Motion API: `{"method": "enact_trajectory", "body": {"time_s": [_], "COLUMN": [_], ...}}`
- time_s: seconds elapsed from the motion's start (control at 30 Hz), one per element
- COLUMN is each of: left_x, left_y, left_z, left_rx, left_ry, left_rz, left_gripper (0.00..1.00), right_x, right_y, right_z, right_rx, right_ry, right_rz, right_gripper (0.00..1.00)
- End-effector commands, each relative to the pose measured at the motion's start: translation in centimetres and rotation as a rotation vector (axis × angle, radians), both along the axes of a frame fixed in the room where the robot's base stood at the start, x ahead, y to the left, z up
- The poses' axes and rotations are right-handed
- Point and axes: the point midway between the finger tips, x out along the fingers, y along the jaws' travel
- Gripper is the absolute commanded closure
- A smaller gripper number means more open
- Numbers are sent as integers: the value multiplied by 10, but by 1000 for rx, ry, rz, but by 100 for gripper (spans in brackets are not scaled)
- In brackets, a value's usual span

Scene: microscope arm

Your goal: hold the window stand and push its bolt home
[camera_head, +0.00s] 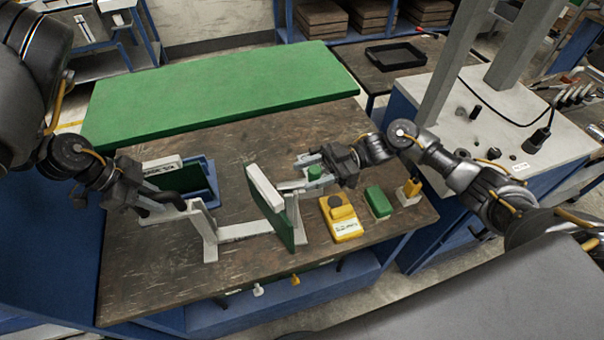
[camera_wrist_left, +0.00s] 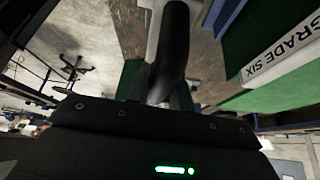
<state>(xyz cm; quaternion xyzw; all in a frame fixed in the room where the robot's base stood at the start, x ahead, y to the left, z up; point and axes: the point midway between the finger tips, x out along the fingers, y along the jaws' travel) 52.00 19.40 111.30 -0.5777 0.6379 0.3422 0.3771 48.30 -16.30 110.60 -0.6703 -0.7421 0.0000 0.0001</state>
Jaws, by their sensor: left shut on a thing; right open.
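The window stand (camera_head: 240,232) is a pale grey frame on the wooden bench, with a low crossbar and uprights at both ends. A green panel with a white top bar (camera_head: 265,188) stands tilted at its right end. My left gripper (camera_head: 180,204) is shut on the stand's left upright. The left wrist view shows the dark fingers close up against a pale post (camera_wrist_left: 153,18). My right gripper (camera_head: 302,174) is open, just behind the stand's right end.
A blue holder (camera_head: 212,178) with a green panel and white bar stands behind my left gripper. The wooden bench (camera_head: 150,270) is clear at front left.

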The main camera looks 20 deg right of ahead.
Motion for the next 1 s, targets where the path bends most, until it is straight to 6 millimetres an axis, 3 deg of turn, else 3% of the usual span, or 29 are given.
{"method": "enact_trajectory", "body": {"time_s": [0.3, 0.5, 0.7, 1.0], "left_x": [1, 1, 1, 1], "left_y": [2, 2, 2, 1], "left_z": [0, 0, 0, 0], "left_rx": [4, 4, 4, 4], "left_ry": [-1, -2, -2, -2], "left_rz": [3, 2, 2, 2], "left_gripper": [100, 100, 100, 100], "right_x": [9, 11, 11, 11], "right_y": [-68, -96, -106, -106], "right_z": [0, 0, 0, 0], "right_rx": [-4, -3, 0, 1], "right_ry": [1, 0, 1, 0], "right_rz": [-5, -2, -3, -3], "right_gripper": [50, 50, 50, 50]}}
